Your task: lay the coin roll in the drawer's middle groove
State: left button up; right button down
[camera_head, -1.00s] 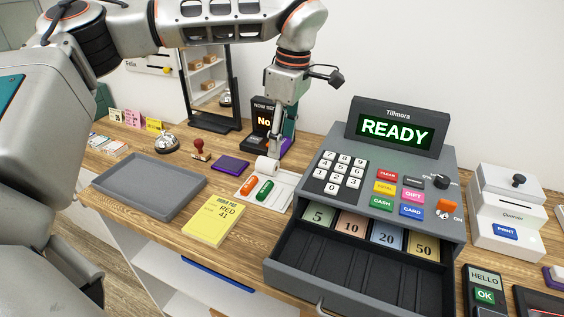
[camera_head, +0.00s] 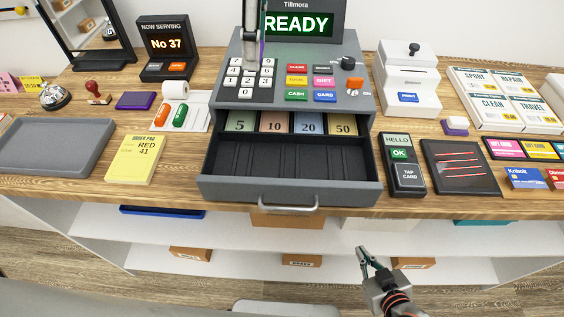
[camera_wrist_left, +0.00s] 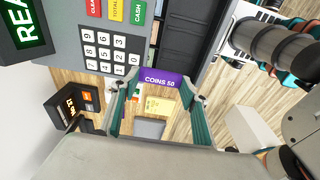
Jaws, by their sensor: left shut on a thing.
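The coin roll is purple and marked COINS 50 in the left wrist view (camera_wrist_left: 160,80). It lies between the teal-edged fingers of my left gripper (camera_wrist_left: 160,103), which is shut on it. In the head view my left gripper (camera_head: 250,62) hangs in front of the register's display and keypad, behind the drawer; only a purple sliver of the roll shows there. The drawer (camera_head: 285,192) is pulled open, with several long dark grooves, and the middle groove (camera_head: 292,164) looks empty. My right gripper (camera_head: 369,262) is low in front of the counter, with its fingers apart and empty.
The grey register (camera_head: 360,95) stands behind the drawer, with banknotes in the drawer's rear slots. A card reader (camera_head: 405,170) is close on the right. An order pad (camera_head: 133,158) and grey tray (camera_head: 55,165) lie left. The counter has little free room beside the drawer.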

pick_arm(q)
send_over(288, 167)
jog(key=f, duration=0.5)
jog(key=f+b, duration=0.1)
jog(key=f, duration=0.9)
jog(key=shift+d+f+b, duration=0.3)
jog(key=shift+f+b, duration=0.05)
jog(key=shift+f, duration=2.5)
pick_arm(e)
jog(key=shift+s+a+f, duration=0.2)
jog(key=shift+a+f, duration=0.05)
jog(key=shift+f, duration=0.4)
jog(key=shift+s+a+f, duration=0.2)
jog(key=shift+f, duration=0.4)
pick_arm(q)
jog(key=o, duration=0.8)
jog(key=shift+f, duration=0.2)
jog(key=shift+o, duration=0.6)
jog(key=shift+r, duration=0.1)
pick_arm(e)
jog(key=shift+w, duration=0.1)
